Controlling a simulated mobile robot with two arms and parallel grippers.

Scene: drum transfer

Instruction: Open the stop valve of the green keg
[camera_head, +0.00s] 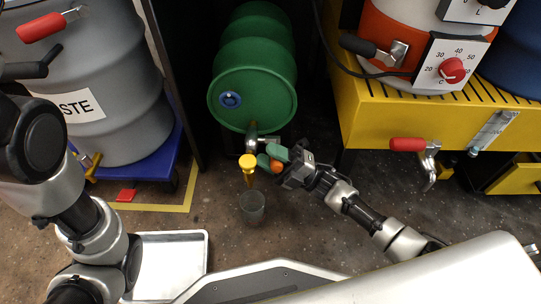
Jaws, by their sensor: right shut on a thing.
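The green keg (253,62) lies on its side at the top centre, its round end with a blue cap (230,100) facing me. A metal stop valve (254,138) sticks out low on that end, with a yellow part (247,162) hanging below it. My right gripper (276,158) has green finger pads and is shut on a small orange part, apparently the valve's handle, just right of the yellow part. The pads hide much of the orange part. A grey cup (252,206) stands below the valve. My left arm is at the left; its gripper is not visible.
A grey waste drum (100,70) on a blue base (155,170) stands at the left. A yellow bench (400,125) with a heater dial and red-handled tap (407,145) is at the right. A white tray (190,255) lies bottom left. Floor around the cup is clear.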

